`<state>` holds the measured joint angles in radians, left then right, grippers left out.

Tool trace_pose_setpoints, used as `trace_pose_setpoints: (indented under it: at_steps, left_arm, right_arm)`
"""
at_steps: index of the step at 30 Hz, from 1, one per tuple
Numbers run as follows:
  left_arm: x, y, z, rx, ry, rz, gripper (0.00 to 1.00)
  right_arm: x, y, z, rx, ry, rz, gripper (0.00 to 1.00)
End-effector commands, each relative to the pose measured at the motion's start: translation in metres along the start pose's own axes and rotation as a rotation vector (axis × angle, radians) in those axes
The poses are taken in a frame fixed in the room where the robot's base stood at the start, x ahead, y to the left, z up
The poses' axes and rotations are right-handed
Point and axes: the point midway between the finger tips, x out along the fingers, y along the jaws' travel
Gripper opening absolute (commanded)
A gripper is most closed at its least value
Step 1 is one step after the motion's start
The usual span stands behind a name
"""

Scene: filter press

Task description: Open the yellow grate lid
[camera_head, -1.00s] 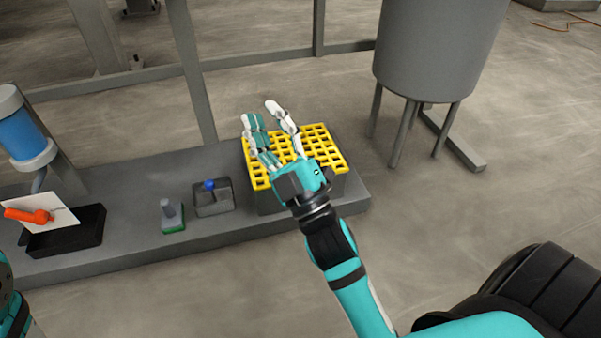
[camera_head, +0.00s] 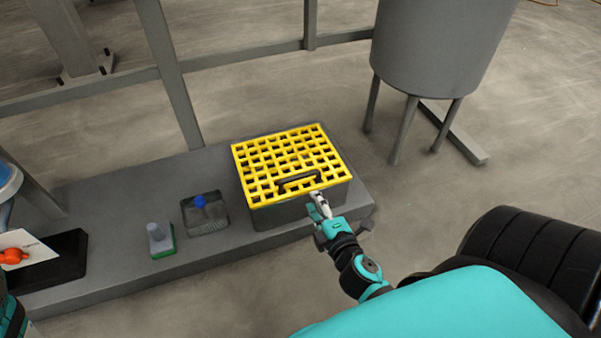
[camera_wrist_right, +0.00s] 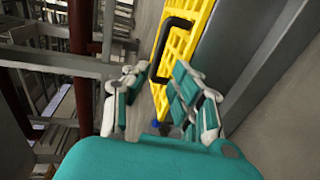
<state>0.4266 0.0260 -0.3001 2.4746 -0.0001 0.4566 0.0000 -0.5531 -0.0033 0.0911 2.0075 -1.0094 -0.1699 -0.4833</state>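The yellow grate lid (camera_head: 290,155) lies flat and closed on a grey box (camera_head: 290,212). A dark handle (camera_head: 298,182) stands on the lid near its front edge. My right gripper (camera_head: 318,202) is at the front right edge of the box, just before the handle. In the right wrist view, the fingers of my right gripper (camera_wrist_right: 155,95) are spread apart with nothing between them. The yellow lid (camera_wrist_right: 185,45) and its dark handle (camera_wrist_right: 168,50) show ahead of them.
The box stands on a grey platform (camera_head: 130,195). Left of it are a small tray with a blue knob (camera_head: 200,203) and a brush-like tool with a green base (camera_head: 160,238). A grey tank on legs (camera_head: 438,50) stands behind right. A frame post (camera_head: 170,75) rises behind the platform.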

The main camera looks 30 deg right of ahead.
Motion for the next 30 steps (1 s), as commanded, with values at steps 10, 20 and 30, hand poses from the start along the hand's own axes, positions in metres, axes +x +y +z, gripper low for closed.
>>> trace_pose_setpoints:
  at_steps: [10,20,30]
  left_arm:
    - [-0.002,0.0,0.0,0.0,-0.002,0.001,0.4]
    - [0.002,0.002,-0.002,0.002,0.009,0.009,0.4]
    - [0.004,0.001,-0.005,0.001,0.02,0.003,0.4]
  right_arm:
    - [0.077,0.0,-0.001,0.001,0.003,0.004,0.25]
    - [0.111,0.0,-0.001,0.002,0.002,0.001,0.25]
    - [0.113,0.0,-0.001,0.003,0.002,0.001,0.2]
